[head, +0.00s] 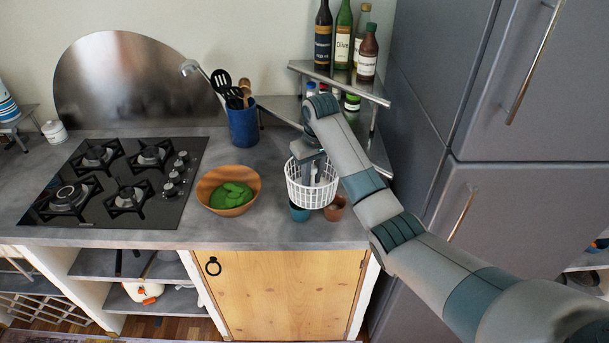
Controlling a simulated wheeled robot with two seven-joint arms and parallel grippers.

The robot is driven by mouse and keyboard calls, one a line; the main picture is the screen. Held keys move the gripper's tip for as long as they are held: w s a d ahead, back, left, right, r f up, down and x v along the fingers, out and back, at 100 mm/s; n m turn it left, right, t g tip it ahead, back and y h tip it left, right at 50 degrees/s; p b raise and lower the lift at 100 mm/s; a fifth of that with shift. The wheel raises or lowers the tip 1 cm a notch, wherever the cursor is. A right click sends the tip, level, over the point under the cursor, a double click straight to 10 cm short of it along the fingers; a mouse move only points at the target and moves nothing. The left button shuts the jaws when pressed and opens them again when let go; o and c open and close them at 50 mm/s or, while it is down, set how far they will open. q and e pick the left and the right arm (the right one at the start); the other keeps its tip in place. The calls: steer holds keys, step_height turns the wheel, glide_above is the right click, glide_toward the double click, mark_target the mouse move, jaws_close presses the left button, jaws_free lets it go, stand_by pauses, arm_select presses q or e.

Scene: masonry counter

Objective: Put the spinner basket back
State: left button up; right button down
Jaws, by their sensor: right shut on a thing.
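The spinner basket, a white open-lattice basket (311,192), is in the head view at the right part of the counter. My right gripper (314,178) reaches down into it from above and is shut on it; the fingertips are partly hidden by the basket. The basket appears upright, in front of the corner shelf. A teal cup (299,212) and a brown cup (335,209) show just below it; I cannot tell the gap between them and the basket. My left gripper is not in view.
A wooden bowl (211,202) with green leaves stands left of the basket. A blue utensil crock (243,128) is behind it. A gas hob (115,215) fills the left counter. Bottles stand on the corner shelf (342,83). A grey fridge (530,170) bounds the right.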

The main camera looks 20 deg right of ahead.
mark_target(318, 189)
steer(key=shift+m, duration=0.6)
steer(key=s, duration=0.5)
steer(key=shift+s, duration=0.2)
steer(key=s+a+f+m, duration=0.1)
steer(key=s+a+f, duration=0.1)
steer(key=s, duration=1.2)
steer(key=s+a+f, duration=0.2)
steer(key=s+f, duration=0.1)
steer(key=s, duration=1.1)
step_height(318, 189, down, 15)
steer(key=b, duration=1.5)
steer(key=shift+w+b, duration=0.2)
steer(key=shift+b, duration=0.15)
